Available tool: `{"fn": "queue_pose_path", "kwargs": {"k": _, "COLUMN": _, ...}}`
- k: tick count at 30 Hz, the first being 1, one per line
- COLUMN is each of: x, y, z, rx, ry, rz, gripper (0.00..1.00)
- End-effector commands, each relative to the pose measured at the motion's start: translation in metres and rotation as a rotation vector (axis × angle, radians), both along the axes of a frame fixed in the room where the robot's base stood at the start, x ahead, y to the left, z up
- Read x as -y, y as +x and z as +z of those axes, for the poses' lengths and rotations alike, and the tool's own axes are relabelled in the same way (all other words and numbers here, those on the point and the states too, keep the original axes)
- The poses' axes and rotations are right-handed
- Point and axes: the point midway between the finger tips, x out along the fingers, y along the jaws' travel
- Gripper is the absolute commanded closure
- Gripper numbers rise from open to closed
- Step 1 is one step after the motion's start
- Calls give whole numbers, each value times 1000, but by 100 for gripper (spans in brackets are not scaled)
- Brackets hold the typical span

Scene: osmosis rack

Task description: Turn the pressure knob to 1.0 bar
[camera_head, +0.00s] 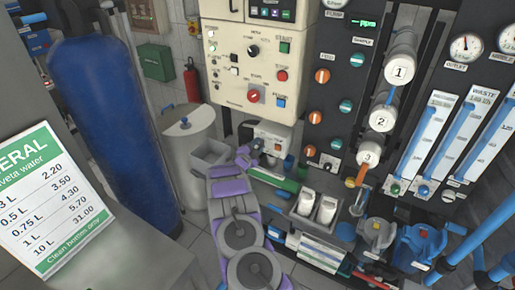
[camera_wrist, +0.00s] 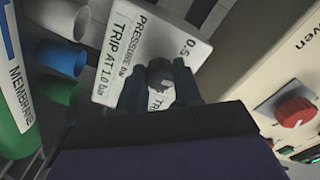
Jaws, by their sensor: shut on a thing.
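The pressure box (camera_wrist: 170,32) is a white panel lettered "PRESSURE bar", "TRIP AT 1.0 bar" and "0.5" in the wrist view. It also shows in the head view as a small pale box (camera_head: 272,132) below the large control panel. The dark round pressure knob (camera_wrist: 160,70) is on its face. My gripper (camera_wrist: 160,82) is shut on the knob, with one dark finger on each side. In the head view my gripper (camera_head: 250,156) reaches the box from the lower left. The knob's pointer and setting cannot be read, as the gripper partly covers it.
A cream control panel (camera_head: 230,78) with a red rotary switch (camera_wrist: 293,111) stands close on the wrist view's right. White bottles (camera_head: 316,206) stand in a tray below.

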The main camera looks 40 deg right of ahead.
Motion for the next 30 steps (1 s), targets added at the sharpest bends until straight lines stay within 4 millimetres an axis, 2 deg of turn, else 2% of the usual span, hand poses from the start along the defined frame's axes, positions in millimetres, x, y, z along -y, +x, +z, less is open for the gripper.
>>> {"fn": "queue_pose_path", "kwargs": {"k": 20, "x": 1, "y": -2, "z": -3, "rx": 48, "ry": 26, "rz": -3, "gripper": 97}}
{"fn": "queue_pose_path", "kwargs": {"k": 21, "x": 1, "y": -2, "z": -4, "rx": 48, "ry": 26, "rz": -3, "gripper": 63}}
{"fn": "queue_pose_path", "kwargs": {"k": 28, "x": 0, "y": -1, "z": -2, "rx": 48, "ry": 25, "rz": -2, "gripper": 41}}
{"fn": "queue_pose_path", "kwargs": {"k": 30, "x": 0, "y": -1, "z": -2, "rx": 48, "ry": 24, "rz": -2, "gripper": 41}}
